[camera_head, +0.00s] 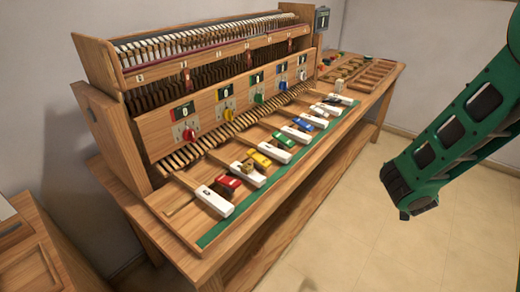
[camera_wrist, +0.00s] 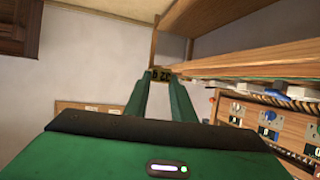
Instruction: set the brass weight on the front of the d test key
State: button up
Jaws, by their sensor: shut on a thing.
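In the wrist view my gripper (camera_wrist: 161,78) has its two green fingers shut on a small brass weight (camera_wrist: 161,72) with dark marks on its face. The weight is at the fingertips, in the air and clear of the keys. In the head view several white-fronted test keys (camera_head: 214,201) run along the bench front. Red (camera_head: 229,184), yellow (camera_head: 260,159) and blue (camera_head: 303,124) pieces stand by them. The key letters are too small to read, so I cannot tell which is the d key. My arm is to the right, apart from the bench; the weight does not show there.
The wooden bench (camera_head: 183,239) has a green strip (camera_head: 216,231) along its front edge. Behind the keys rises a panel with coloured knobs (camera_head: 188,135) and small displays. Wooden trays (camera_head: 372,75) lie at the far right end. The floor before the bench is clear.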

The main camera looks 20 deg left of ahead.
jog(key=s+a+n+g+y, duration=0.1)
jog(key=s+a+n+y, duration=0.2)
jog(key=a, duration=0.8)
jog(key=s+a+n+y, duration=0.1)
jog(key=a+n+y, duration=0.35)
jog(key=a, duration=0.55)
jog(key=s+a+r+n+g+y, duration=0.35)
jog(key=s+a, duration=0.25)
jog(key=a, duration=0.4)
jog(key=s+a+r+n+g+y, duration=0.3)
jog(key=s+a+r+n+g, duration=0.15)
jog(key=a, duration=0.55)
jog(key=shift+m+t, duration=0.25)
jog(key=shift+t, duration=0.25)
jog(key=shift+s+d+f, duration=0.1)
jog(key=shift+s+f, duration=0.05)
jog(key=shift+f, duration=1.35)
jog(key=shift+s+d+f, duration=0.1)
jog(key=shift+s+f, duration=0.05)
jog(key=shift+f, duration=1.35)
jog(key=shift+f, duration=0.75)
jog(key=o, duration=1.1)
